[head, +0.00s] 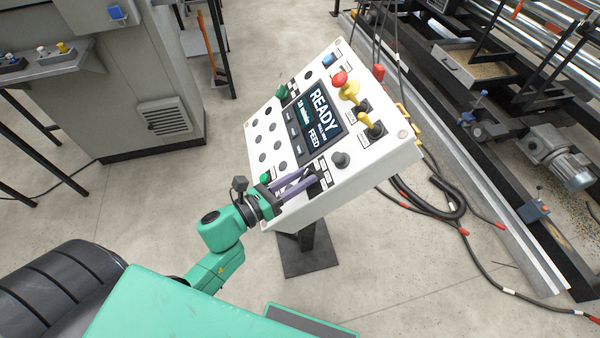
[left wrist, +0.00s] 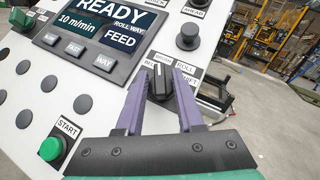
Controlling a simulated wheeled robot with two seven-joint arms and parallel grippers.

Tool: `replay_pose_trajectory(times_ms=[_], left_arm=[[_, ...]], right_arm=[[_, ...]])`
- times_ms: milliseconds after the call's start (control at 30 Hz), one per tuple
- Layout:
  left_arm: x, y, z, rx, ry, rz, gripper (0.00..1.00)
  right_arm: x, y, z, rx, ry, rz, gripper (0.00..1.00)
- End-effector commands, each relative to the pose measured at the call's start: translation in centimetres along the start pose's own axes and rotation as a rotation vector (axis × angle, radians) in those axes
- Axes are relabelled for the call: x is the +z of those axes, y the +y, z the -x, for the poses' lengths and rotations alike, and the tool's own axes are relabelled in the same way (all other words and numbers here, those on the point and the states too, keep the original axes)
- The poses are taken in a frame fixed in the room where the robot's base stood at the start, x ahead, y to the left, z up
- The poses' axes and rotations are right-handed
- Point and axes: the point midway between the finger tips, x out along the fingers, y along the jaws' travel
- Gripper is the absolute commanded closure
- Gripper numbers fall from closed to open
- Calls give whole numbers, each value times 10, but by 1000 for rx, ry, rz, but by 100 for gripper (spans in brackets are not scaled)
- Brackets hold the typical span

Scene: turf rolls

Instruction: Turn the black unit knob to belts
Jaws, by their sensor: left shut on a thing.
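The black unit knob (left wrist: 159,82) sits on the white control panel (head: 357,184), below the display. In the left wrist view its grip bar points roughly up the picture, towards the small labels above it. The label at its left is partly covered and seems to begin with "BE". My left gripper (left wrist: 160,84) has its purple fingers on both sides of the knob and is shut on it. In the head view the left gripper (head: 302,182) reaches the panel's lower edge, and its fingers largely hide the knob. My right gripper is in neither view.
The display (head: 313,118) reads READY, 10 m/min and FEED. Cables (head: 432,208) lie on the floor at right.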

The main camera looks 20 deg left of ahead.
Motion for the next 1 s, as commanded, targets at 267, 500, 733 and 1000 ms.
replay_pose_trajectory(times_ms=[267, 500, 733, 1000], left_arm=[[2, -4, 0, 199, 2, 159, 100], [1, -5, 0, 330, 3, 263, 100], [-1, -5, -1, 403, 5, 319, 100], [-3, -5, -1, 428, 7, 338, 100]], right_arm=[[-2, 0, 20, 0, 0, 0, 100], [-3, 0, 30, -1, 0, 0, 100], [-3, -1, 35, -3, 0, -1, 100], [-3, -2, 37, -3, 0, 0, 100]])
